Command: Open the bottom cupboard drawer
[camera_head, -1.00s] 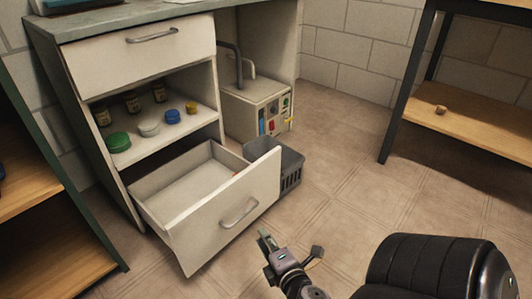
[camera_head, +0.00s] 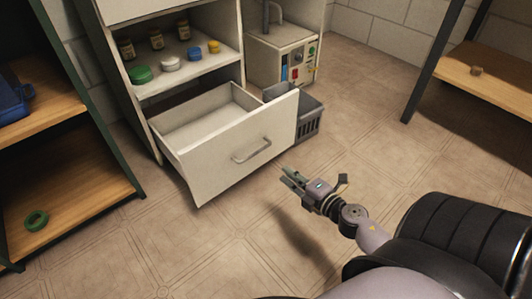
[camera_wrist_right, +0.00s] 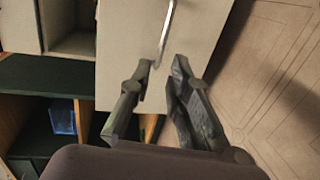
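The bottom drawer (camera_head: 225,160) of the white cupboard is pulled well out, and its inside (camera_head: 200,118) looks empty. Its grey bar handle (camera_head: 252,150) is on the front face. My right gripper (camera_head: 284,175) is just in front of the drawer face, to the right of and below the handle, apart from it. In the right wrist view its two fingers (camera_wrist_right: 160,72) are spread with nothing between them. The handle (camera_wrist_right: 167,32) shows beyond the fingertips there, against the drawer front (camera_wrist_right: 120,60). My left gripper is not in view.
Jars and coloured lids stand on the cupboard shelf (camera_head: 190,72) above the drawer. A dark grey basket (camera_head: 308,118) stands right beside the drawer. A green-framed rack (camera_head: 85,195) is at left, a wooden-shelved bench (camera_head: 490,75) at right. The floor in front is clear.

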